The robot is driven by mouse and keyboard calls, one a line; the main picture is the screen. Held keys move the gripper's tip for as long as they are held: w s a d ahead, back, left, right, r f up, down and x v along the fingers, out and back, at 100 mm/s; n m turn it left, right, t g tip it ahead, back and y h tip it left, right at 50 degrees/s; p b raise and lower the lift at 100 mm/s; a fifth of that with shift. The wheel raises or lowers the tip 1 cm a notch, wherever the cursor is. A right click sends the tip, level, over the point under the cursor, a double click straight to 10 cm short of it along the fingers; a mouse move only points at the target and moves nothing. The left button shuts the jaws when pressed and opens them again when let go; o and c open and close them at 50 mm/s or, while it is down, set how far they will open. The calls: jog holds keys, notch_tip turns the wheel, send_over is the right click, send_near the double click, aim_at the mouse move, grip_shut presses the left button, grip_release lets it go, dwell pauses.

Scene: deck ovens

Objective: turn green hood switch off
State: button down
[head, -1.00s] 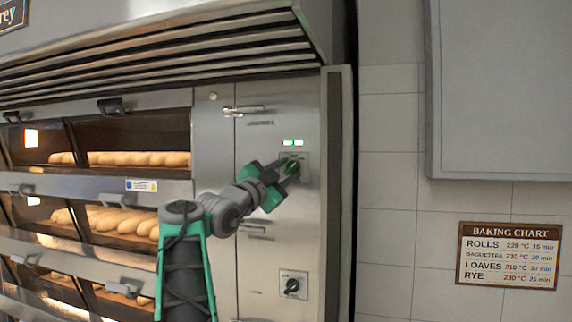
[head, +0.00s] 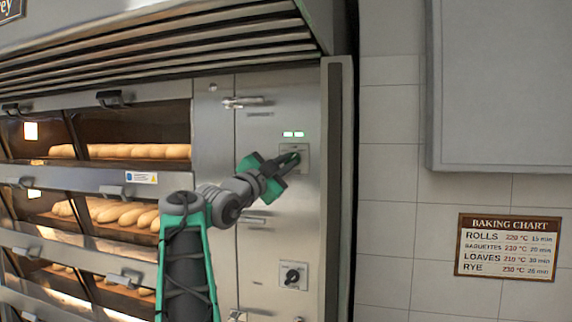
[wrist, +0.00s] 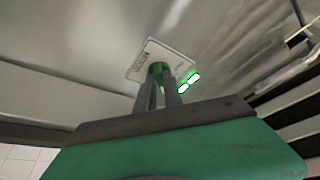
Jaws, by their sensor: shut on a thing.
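The green hood switch (wrist: 157,69) is a small green knob on a light square plate, which also shows in the head view (head: 302,148) on the steel panel at the oven's right. My gripper (head: 293,160) reaches the plate from the lower left. In the wrist view my gripper's two grey fingers (wrist: 159,88) are shut on the green knob and hide much of it. In the head view the fingers cover most of the knob, so its angle is hard to tell. Two green indicator lights (head: 293,134) glow just above the plate.
A black knob on its own plate (head: 292,276) is lower on the same panel. Door handles (head: 246,102) stick out to the left. The slatted hood (head: 160,55) overhangs above. A baking chart (head: 508,247) hangs on the tiled wall at right.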

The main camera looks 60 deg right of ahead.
jog(key=shift+f+n+b, duration=0.15)
jog(key=shift+n+b, duration=0.25)
jog(key=shift+s+d+n+t+y+b, duration=0.1)
jog(key=shift+s+n+t+y+b, duration=0.2)
jog(key=shift+n+t+b, duration=2.55)
jog(key=shift+s+a+n+t+y+p, duration=0.1)
jog(key=shift+s+n+t+y+p, duration=0.6)
jog(key=shift+n, duration=4.6)
jog(key=shift+w+d+n+t+h+b, duration=0.15)
jog(key=shift+n+t+b, duration=1.7)
jog(key=shift+n, duration=2.2)
jog(key=shift+n+t+y+p, duration=0.3)
jog(key=shift+t+p, duration=0.1)
jog(key=shift+t, duration=0.1)
jog(key=c, duration=1.5)
grip_release()
jog(key=shift+o, duration=0.2)
